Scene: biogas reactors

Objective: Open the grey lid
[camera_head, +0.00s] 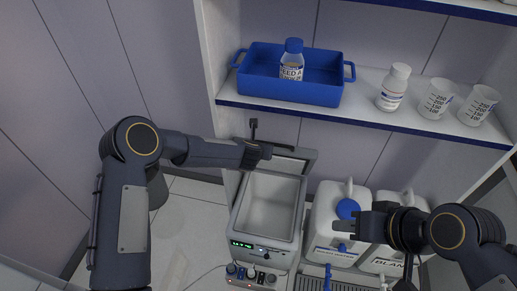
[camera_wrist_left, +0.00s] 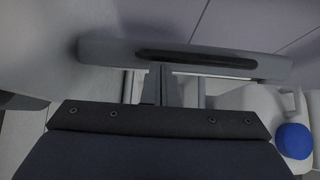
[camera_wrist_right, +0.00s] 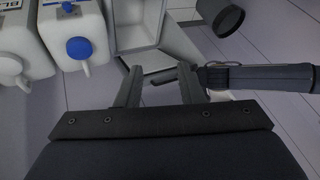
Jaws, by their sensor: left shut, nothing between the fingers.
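The grey lid (camera_head: 309,156) stands raised at the back edge of the grey bath (camera_head: 268,203), whose pale, empty basin lies open. In the left wrist view the lid (camera_wrist_left: 105,50) shows as a grey bar with a dark strip along it. My left gripper (camera_head: 267,150) is shut and empty at the lid's upper edge; I cannot tell whether it touches. My right gripper (camera_head: 350,222) is open in front of the white canisters, right of the bath. Its spread, empty fingers show in the right wrist view (camera_wrist_right: 161,88).
White canisters, one with a blue cap (camera_head: 347,208), stand right of the bath. Above, a shelf (camera_head: 350,108) holds a blue tray (camera_head: 262,88) with a bottle (camera_head: 291,62), a white bottle (camera_head: 394,87) and two cups (camera_head: 436,98). Open floor lies left of the bath.

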